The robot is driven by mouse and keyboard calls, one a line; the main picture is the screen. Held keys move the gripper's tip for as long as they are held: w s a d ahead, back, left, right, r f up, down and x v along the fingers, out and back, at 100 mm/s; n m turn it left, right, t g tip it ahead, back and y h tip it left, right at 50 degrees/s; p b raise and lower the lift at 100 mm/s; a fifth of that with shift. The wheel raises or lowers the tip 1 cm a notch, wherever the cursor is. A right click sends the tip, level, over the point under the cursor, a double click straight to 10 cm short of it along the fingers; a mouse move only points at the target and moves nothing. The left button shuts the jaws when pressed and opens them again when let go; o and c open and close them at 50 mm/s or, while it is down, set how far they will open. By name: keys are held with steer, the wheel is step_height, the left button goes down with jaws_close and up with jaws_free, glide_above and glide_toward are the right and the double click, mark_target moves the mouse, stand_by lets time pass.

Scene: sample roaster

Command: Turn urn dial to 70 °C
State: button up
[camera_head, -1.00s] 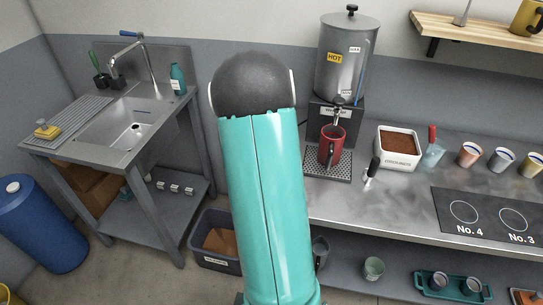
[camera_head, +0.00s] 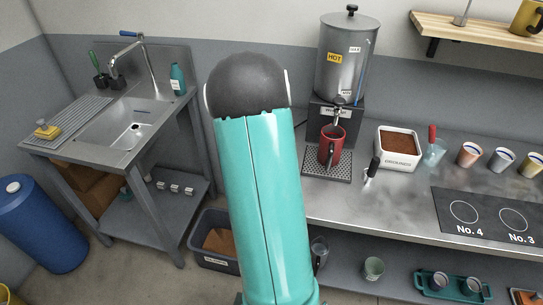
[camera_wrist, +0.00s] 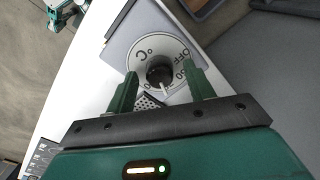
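The silver urn (camera_head: 340,70) with a yellow HOT label stands on a dark base at the back of the counter. Its dial does not show in the head view. In the wrist view, the round grey dial plate (camera_wrist: 143,52) carries "°C", "OFF" and a partly hidden number. A dark knob (camera_wrist: 159,74) sits at its centre, with a pale pointer toward the bottom of the picture; the value there cannot be read. My gripper (camera_wrist: 161,76) is open, one finger on each side of the knob, with gaps visible. In the head view my arm hides the gripper.
A red mug (camera_head: 331,144) stands on the drip tray (camera_head: 318,170) under the urn tap. A white grounds box (camera_head: 398,158) and a dark-handled tool (camera_head: 372,170) are to its right. A sink bench (camera_head: 100,150) stands left.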

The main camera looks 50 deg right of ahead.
step_height(320, 180, up, 14)
stand_by(0.6)
steer(key=shift+f, duration=0.1)
stand_by(0.4)
